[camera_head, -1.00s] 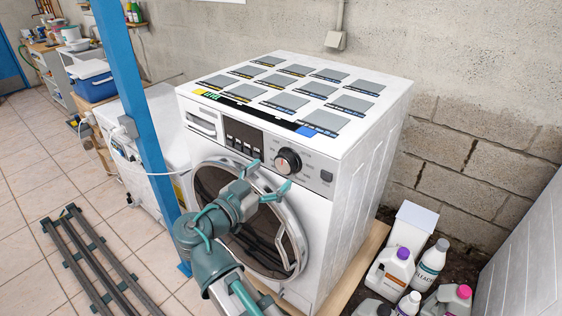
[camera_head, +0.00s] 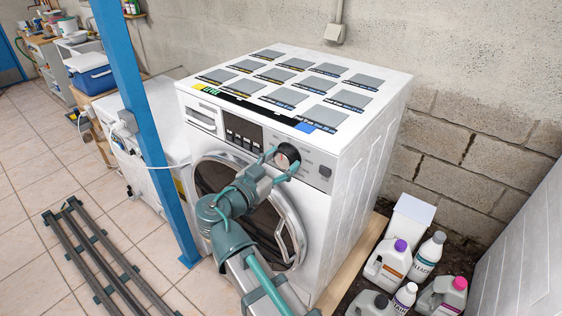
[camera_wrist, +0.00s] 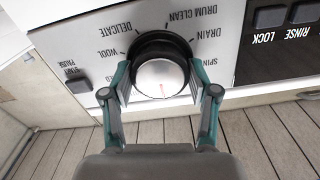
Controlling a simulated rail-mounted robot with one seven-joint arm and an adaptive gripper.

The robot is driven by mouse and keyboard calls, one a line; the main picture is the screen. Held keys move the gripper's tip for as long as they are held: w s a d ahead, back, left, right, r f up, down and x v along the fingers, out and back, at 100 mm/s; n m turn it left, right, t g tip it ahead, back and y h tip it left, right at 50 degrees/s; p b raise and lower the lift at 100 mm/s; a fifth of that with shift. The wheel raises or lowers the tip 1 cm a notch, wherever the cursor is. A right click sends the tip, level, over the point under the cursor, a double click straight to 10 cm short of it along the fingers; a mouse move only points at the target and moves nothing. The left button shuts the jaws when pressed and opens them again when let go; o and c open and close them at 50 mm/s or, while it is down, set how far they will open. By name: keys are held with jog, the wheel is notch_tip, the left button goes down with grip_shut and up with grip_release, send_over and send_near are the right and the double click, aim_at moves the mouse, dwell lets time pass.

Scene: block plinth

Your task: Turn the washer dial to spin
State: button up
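The washer dial (camera_head: 287,156) is a round knob with a black rim and silver face on the front panel of the white washer (camera_head: 345,190). In the wrist view the dial (camera_wrist: 160,78) fills the middle, and a short red mark on its face points toward the picture's bottom. The SPIN label (camera_wrist: 210,61) is to the dial's right, below DRAIN. My gripper (camera_head: 280,164) is at the panel with its fingers spread, one on each side of the dial. The fingertips are very close to the rim; I cannot tell whether they touch it.
A START/PAUSE button (camera_wrist: 77,83) lies left of the dial in the wrist view, and more buttons (camera_wrist: 270,17) lie on the right. A blue post (camera_head: 140,120) stands left of the washer. Several bottles (camera_head: 387,262) stand on the floor at right.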

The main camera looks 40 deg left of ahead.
jog(key=shift+c, duration=1)
jog(key=shift+b, duration=0.3)
jog(key=shift+f+n+b, duration=0.15)
jog(key=shift+n+b, duration=0.65)
jog(key=shift+n, duration=0.3)
jog(key=n+b, duration=0.2)
jog(key=n, duration=0.7)
jog(key=shift+r+n, duration=0.2)
jog(key=shift+n, duration=0.2)
jog(key=shift+n+p, duration=0.4)
jog(key=shift+n, duration=1.4)
